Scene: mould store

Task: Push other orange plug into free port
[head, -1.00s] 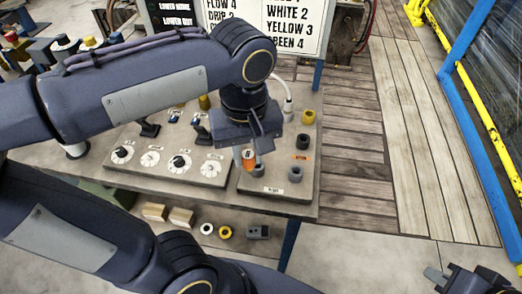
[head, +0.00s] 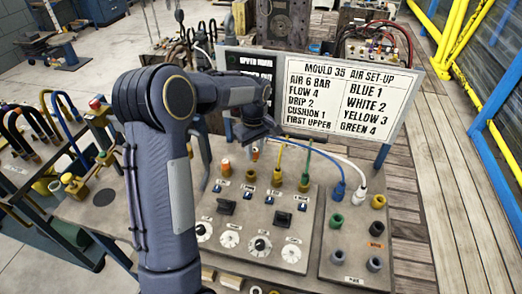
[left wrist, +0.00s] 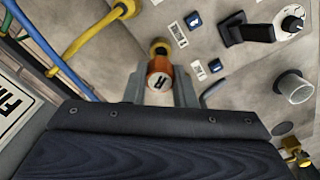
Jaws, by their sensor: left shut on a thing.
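My left gripper (head: 257,141) is at the back of the grey valve panel, below the sign. In the left wrist view its fingers (left wrist: 158,88) are shut on an orange plug (left wrist: 160,76) with a pale end marked R. The plug's far end is at a brass port (left wrist: 159,47); I cannot tell whether it is seated. In the head view this plug (head: 255,154) shows small under the gripper. Another orange plug (head: 226,168) stands upright to its left. My right gripper is not in view.
Yellow, green, blue and white hoses (head: 308,150) run close to the gripper on the right. Black levers (head: 226,207) and dials (head: 260,245) stand in front. The right-hand panel (head: 352,245) has several open coloured ports. The air set-up sign (head: 340,95) stands behind.

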